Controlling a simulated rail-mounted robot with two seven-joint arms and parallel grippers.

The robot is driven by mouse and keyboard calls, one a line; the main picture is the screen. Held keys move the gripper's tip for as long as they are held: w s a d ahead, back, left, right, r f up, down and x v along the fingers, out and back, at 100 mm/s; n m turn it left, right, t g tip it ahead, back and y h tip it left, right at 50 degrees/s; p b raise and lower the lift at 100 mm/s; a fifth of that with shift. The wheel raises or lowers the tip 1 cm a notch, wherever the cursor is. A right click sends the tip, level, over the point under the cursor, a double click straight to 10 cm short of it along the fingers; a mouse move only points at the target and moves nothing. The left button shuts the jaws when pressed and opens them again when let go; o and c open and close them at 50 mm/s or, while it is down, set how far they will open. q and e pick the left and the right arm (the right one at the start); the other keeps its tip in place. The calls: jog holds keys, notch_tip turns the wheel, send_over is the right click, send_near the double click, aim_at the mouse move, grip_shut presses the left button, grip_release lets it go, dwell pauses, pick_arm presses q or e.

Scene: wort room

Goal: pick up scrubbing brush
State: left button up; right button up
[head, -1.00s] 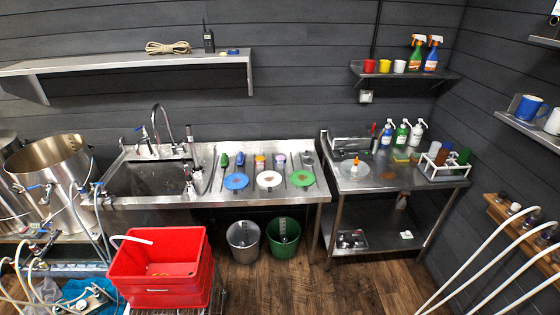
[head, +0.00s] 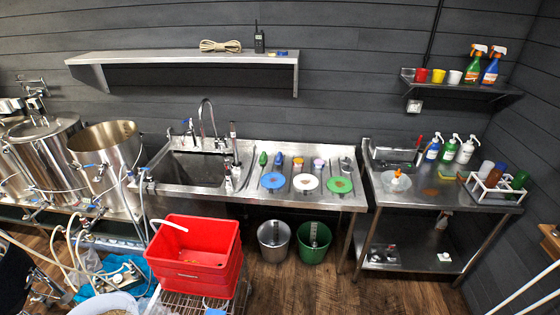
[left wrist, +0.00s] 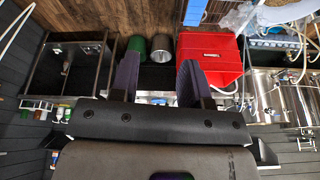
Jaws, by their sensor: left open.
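I cannot surely pick out a scrubbing brush in the head view. Several small coloured items lie in a row on the steel drainboard (head: 230,198), among them a green one (head: 263,158), a blue one (head: 279,159), an orange one (head: 298,162) and a purple one (head: 318,164); they are too small to identify. A blue disc (head: 272,180), a white disc (head: 306,182) and a green disc (head: 339,184) lie in front of them. My left gripper (left wrist: 158,80) is open and empty in the left wrist view, its two dark fingers apart. My right gripper is not in view.
A red crate (head: 195,262) stands on a wire rack before the sink. A grey bucket (head: 274,240) and a green bucket (head: 312,242) stand under the drainboard. Steel kettles and hoses crowd the left. A side table (head: 410,198) with bottles stands right. Wooden floor (head: 330,290) is open.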

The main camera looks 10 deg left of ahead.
pick_arm(q)
jog(key=o, duration=0.8)
jog(key=shift+o, duration=0.2)
